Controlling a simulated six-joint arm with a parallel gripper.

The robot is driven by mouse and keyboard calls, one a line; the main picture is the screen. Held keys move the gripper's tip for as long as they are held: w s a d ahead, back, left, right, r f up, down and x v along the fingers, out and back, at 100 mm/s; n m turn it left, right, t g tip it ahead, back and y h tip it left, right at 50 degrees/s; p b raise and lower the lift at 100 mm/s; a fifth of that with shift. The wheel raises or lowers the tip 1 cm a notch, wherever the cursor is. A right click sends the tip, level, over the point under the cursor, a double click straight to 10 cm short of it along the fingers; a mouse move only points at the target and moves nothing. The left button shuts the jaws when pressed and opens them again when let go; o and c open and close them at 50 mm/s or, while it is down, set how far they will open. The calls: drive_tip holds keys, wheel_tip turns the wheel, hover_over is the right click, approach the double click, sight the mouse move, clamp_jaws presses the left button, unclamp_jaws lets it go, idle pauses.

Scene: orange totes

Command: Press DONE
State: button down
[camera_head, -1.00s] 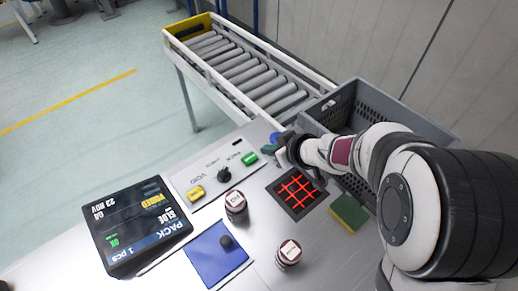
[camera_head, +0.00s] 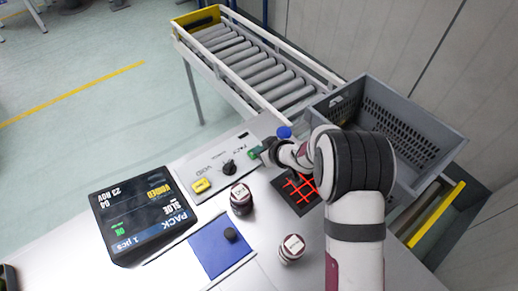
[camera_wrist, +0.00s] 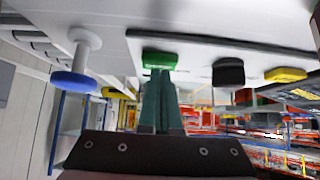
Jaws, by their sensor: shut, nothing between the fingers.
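The control panel (camera_head: 213,169) carries a yellow button (camera_head: 201,186) by the word VOID, a black knob (camera_head: 229,167), a green button (camera_head: 252,153) near the word PACK, and a blue round button (camera_head: 284,132). I cannot read a DONE label. My gripper (camera_head: 261,151) is shut and empty, its fingertips at the green button. In the wrist view, the shut fingers (camera_wrist: 160,78) reach the green button (camera_wrist: 159,59) and seem to touch it; I cannot tell whether it is pressed in. The blue button (camera_wrist: 76,83) stands apart to their left.
A screen (camera_head: 143,215) reads PACK, SLOE, VOIDED and OK. Two dark jars (camera_head: 241,199) (camera_head: 291,248), a blue mat (camera_head: 214,251) with a small dark object, and a red-lit grid (camera_head: 297,189) lie on the table. A grey crate (camera_head: 432,124) and a roller conveyor (camera_head: 240,65) stand behind.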

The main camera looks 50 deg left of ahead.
wheel_tip(320, 180, down, 2)
drive_tip(key=shift+f, duration=0.1)
drive_tip(key=shift+d+f, duration=0.1)
drive_tip(key=shift+d, duration=0.05)
idle(0.4)
wheel_tip(320, 180, up, 6)
drive_tip(key=shift+w+d+f, duration=0.1)
drive_tip(key=shift+w+d, duration=0.05)
drive_tip(key=v, duration=0.8)
drive_tip(key=shift+d+r, duration=0.2)
drive_tip(key=shift+r, duration=0.1)
